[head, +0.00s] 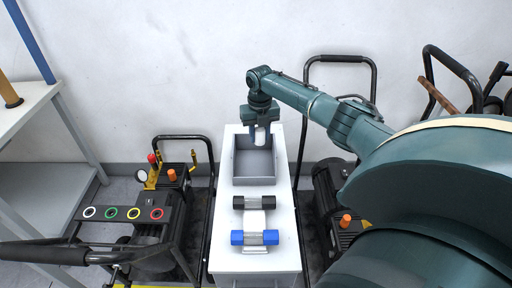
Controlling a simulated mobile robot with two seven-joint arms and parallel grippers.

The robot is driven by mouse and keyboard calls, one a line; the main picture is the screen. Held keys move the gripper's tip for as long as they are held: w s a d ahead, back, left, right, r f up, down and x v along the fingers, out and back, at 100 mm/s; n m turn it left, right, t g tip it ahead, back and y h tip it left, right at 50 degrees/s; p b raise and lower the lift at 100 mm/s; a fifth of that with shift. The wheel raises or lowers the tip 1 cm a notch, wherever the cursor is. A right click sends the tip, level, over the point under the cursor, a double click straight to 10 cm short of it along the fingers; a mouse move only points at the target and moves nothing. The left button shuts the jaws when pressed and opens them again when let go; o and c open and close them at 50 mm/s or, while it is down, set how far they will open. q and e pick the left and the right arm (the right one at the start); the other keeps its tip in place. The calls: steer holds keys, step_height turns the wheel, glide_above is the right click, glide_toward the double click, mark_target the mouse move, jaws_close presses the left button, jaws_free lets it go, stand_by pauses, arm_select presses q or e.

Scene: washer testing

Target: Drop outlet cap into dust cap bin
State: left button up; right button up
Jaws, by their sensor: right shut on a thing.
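My right gripper (260,128) reaches in from the right and points down over the back part of a grey open bin (254,179), which I take for the dust cap bin. It is shut on a small white piece (260,139), apparently the outlet cap, held between its fingers. The fingers hide part of the piece, and its exact height over the bin floor is hard to tell. The visible floor of the bin looks empty. My left gripper is not in view.
The bin is at the back of a narrow white stand (230,262). In front of it lie a black-ended fitting (254,203) and a blue-ended one (254,238). Wheeled machines stand left (150,220) and right (340,210). A white wall is close behind.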

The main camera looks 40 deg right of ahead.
steer(key=o, duration=1)
steer(key=shift+o, duration=0.2)
steer(key=shift+r, duration=0.1)
step_height(320, 180, up, 13)
